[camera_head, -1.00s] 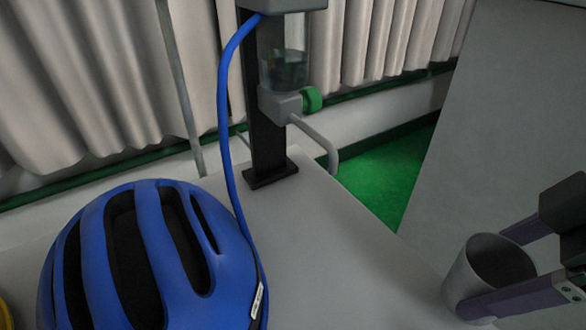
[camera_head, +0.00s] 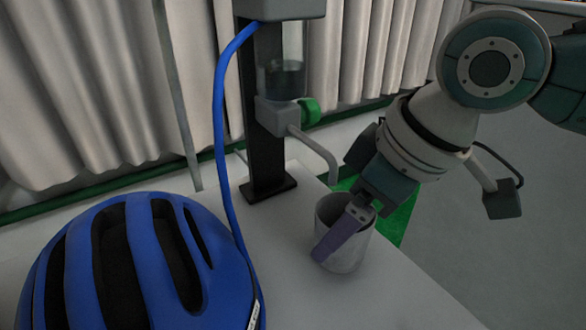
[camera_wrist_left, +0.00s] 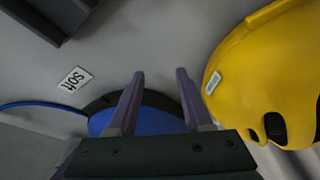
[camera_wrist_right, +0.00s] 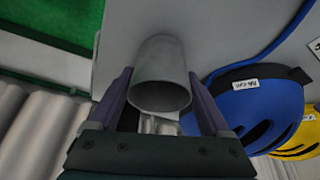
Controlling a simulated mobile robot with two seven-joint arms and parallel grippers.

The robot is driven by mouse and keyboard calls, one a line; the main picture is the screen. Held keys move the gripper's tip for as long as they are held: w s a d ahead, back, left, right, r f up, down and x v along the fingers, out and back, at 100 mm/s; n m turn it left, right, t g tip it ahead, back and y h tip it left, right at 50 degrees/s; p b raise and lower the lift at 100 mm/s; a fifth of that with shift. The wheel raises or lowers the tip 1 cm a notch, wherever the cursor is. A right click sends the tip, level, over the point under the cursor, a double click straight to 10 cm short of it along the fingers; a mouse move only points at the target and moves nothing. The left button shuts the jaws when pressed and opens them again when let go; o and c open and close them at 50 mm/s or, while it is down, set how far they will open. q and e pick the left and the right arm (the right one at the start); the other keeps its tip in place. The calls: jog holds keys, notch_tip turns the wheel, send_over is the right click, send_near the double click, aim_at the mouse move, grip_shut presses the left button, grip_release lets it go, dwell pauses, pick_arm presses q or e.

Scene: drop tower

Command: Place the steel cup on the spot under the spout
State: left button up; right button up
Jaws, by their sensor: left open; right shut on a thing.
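The grey steel cup (camera_head: 350,252) is upright in my right gripper (camera_head: 352,225), whose purple finger lies across its near side. In the right wrist view the cup (camera_wrist_right: 160,72) sits between the two fingers. The bent spout (camera_head: 322,155) comes off the drop tower's clear tank; its tip shows just behind and above the cup's rim. I cannot tell whether the cup touches the table, and no marked spot shows under the spout. My left gripper (camera_wrist_left: 160,75) is open and empty over the blue helmet in the left wrist view; it is not in the head view.
The tower's black post (camera_head: 268,150), green knob (camera_head: 309,111) and blue hose (camera_head: 221,110) stand left of the cup. The blue helmet (camera_head: 130,265) fills the front left. Table right of the cup is clear.

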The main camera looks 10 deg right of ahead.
aim_at(364, 248)
pick_arm(q)
jog(key=shift+w+f, duration=0.15)
jog(key=shift+f, duration=0.2)
pick_arm(e)
jog(key=shift+w+a+f, duration=0.45)
jog(key=shift+w+f, duration=0.1)
jog(key=shift+f, duration=0.15)
pick_arm(q)
jog(key=shift+d, duration=0.1)
pick_arm(e)
jog(key=shift+s, duration=0.1)
jog(key=shift+f, duration=0.1)
jog(key=o, duration=1.2)
jog(key=shift+f, duration=0.1)
pick_arm(q)
notch_tip(364, 248, up, 3)
jog(key=p, duration=0.3)
jog(key=shift+r, duration=0.3)
pick_arm(e)
jog(key=v, duration=1.2)
